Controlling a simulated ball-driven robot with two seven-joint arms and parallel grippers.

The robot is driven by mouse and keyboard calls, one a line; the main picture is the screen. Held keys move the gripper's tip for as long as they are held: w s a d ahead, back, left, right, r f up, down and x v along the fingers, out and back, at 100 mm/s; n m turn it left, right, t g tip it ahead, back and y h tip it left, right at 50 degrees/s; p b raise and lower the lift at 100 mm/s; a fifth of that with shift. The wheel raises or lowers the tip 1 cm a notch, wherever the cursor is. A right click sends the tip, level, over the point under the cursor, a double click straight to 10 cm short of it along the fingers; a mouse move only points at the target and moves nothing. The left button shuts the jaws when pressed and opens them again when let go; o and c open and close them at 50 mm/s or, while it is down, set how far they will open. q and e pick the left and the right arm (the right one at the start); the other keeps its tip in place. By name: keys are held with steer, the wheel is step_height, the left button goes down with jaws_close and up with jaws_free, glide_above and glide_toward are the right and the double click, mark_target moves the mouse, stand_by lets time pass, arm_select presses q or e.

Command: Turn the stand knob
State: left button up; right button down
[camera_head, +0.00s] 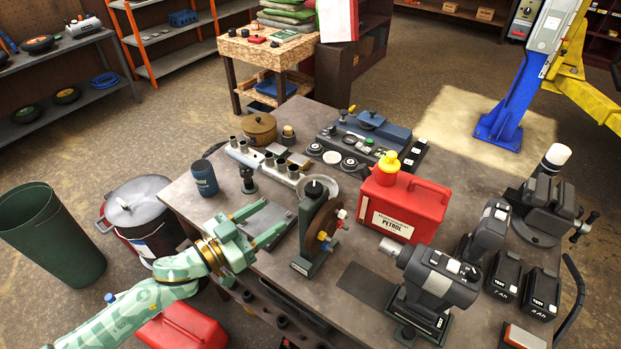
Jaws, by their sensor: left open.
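A dark upright stand (309,256) with a brown disc stands on the workbench near its front. Small coloured knobs (323,236) in red, white, blue and yellow sit on the right side of the disc. A black knob-like cap (314,187) tops the stand. I cannot tell which of these is the stand knob. My left gripper (279,214), pale green, reaches in from the lower left. Its two fingers are apart, with nothing visibly held between them. They point toward the stand from its left side, and contact cannot be made out. My right gripper is not in view.
The workbench (352,282) is crowded. A red petrol can (405,208) stands right of the stand, and a dark grey machine (435,285) at the front right.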

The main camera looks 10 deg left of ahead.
mark_target(307, 192)
arm_select(q)
steer(key=p+x, duration=0.1)
steer(key=x, duration=1.3)
steer(key=shift+f, duration=0.1)
steer(key=c, duration=1)
